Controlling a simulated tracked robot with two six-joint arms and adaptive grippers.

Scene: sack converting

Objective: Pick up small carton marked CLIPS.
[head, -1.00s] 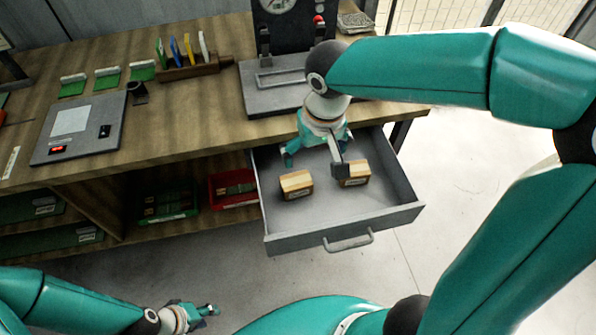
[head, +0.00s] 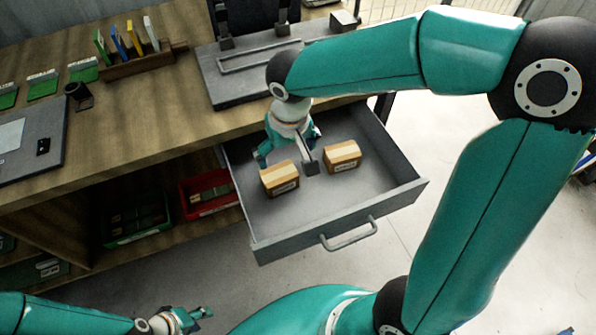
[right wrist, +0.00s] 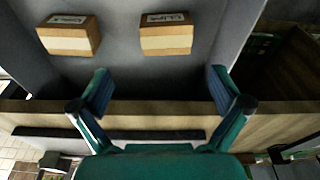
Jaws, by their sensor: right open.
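Two small tan cartons lie in an open grey drawer (head: 330,205). In the right wrist view, the carton on the right (right wrist: 166,36) has a label that reads CLIPS. It appears to be the left carton (head: 280,180) in the head view. The other carton (right wrist: 69,36) has a label I cannot read; it is on the right in the head view (head: 342,156). My right gripper (head: 287,161) is open and empty, by the drawer's bench side. In its wrist view (right wrist: 161,90), the CLIPS carton lies beyond the fingertips, apart from them. My left gripper (head: 196,316) is low at the bottom left.
The wooden bench (head: 150,120) overhangs the drawer's back end. A grey-based machine (head: 235,85) stands on it above the drawer. A red bin (head: 207,193) and a green bin (head: 137,222) sit on the shelf left of the drawer. The drawer walls surround the cartons.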

